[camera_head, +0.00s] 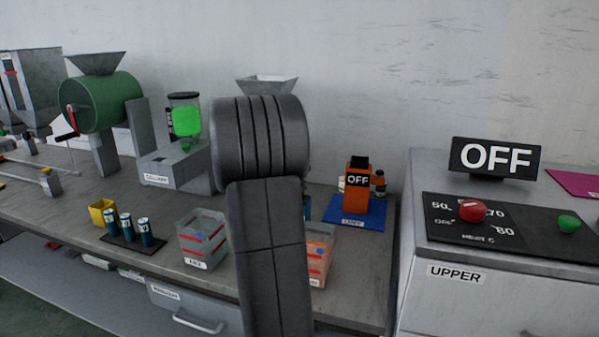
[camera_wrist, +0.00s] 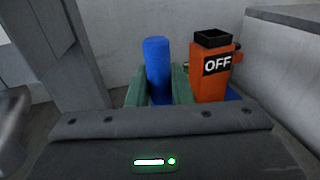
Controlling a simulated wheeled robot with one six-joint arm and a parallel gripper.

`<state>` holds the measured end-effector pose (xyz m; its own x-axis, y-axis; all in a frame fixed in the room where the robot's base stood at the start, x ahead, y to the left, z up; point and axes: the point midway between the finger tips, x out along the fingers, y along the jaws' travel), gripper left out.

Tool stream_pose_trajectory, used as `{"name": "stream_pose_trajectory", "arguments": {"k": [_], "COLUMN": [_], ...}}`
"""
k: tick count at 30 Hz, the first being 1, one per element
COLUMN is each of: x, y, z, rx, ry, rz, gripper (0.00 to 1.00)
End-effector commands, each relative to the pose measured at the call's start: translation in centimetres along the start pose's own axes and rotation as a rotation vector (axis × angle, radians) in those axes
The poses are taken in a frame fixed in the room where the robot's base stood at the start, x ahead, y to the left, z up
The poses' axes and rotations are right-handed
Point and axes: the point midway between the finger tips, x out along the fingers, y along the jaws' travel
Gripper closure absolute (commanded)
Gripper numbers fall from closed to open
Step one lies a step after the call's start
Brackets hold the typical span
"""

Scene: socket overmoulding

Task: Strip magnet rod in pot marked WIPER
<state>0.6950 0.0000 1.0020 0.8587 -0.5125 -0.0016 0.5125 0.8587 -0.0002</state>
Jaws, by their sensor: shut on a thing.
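My gripper (camera_wrist: 159,84) shows in the wrist view with its two green fingers shut on an upright blue cylinder (camera_wrist: 157,55). The cylinder's lower end is hidden behind the gripper body, so I cannot tell whether it is the magnet rod's handle. In the head view my own arm hides the gripper. An orange unit (camera_head: 356,193) marked OFF, with a dark open top, stands just right of the held cylinder in the wrist view (camera_wrist: 210,85). I cannot read WIPER on any pot.
The orange unit stands on a blue mat (camera_head: 345,221), with a small dark bottle (camera_head: 379,183) beside it. Clear bins (camera_head: 203,240) and (camera_head: 320,255) stand near the bench front. A cabinet (camera_head: 480,300) with a red knob (camera_head: 472,211) is at right.

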Motion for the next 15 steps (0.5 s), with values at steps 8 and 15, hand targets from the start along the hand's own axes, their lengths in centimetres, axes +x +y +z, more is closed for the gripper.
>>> {"name": "stream_pose_trajectory", "arguments": {"k": [8,15], "x": [0.0,0.0], "y": [0.0,0.0], "z": [-1.3,-2.2], "rx": [0.001,0.002], "ry": [-0.001,-0.002], "rz": [0.000,0.000], "gripper": [1.00,1.00]}}
